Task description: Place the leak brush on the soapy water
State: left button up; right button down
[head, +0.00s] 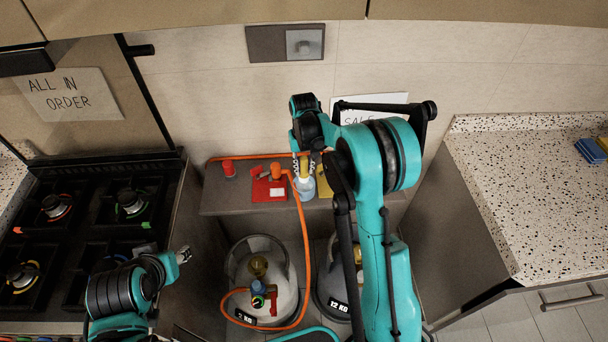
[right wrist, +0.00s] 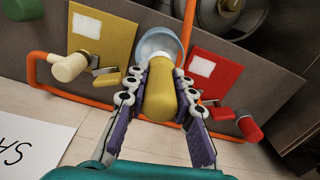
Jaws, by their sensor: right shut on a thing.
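The leak brush shows as a thick yellow handle (right wrist: 160,92) between the fingers of my right gripper (right wrist: 160,85), which is shut on it. In the head view the right gripper (head: 304,169) holds the yellow handle (head: 304,163) above a pale, bluish round jar, the soapy water (head: 304,188). The jar also shows in the right wrist view (right wrist: 158,40), in line with the brush. The brush's lower end is hidden, so I cannot tell whether it is inside the jar. My left gripper (head: 183,255) is low at the left, away from both; its opening is unclear.
The jar stands on a narrow grey ledge (head: 225,208) between a red panel (head: 268,190) and a yellow panel (right wrist: 103,40). An orange hose (head: 305,240) runs down to a gas cylinder (head: 275,305) below. A black stove (head: 90,225) is at left, a speckled counter (head: 540,200) at right.

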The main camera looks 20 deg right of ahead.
aim_at(304, 174)
notch_tip(304, 174, down, 3)
jog(key=shift+r+b, duration=0.1)
jog(key=shift+b, duration=0.3)
jog(key=shift+f, duration=0.35)
jog(key=shift+f, duration=0.15)
jog(key=c, duration=1.3)
grip_release()
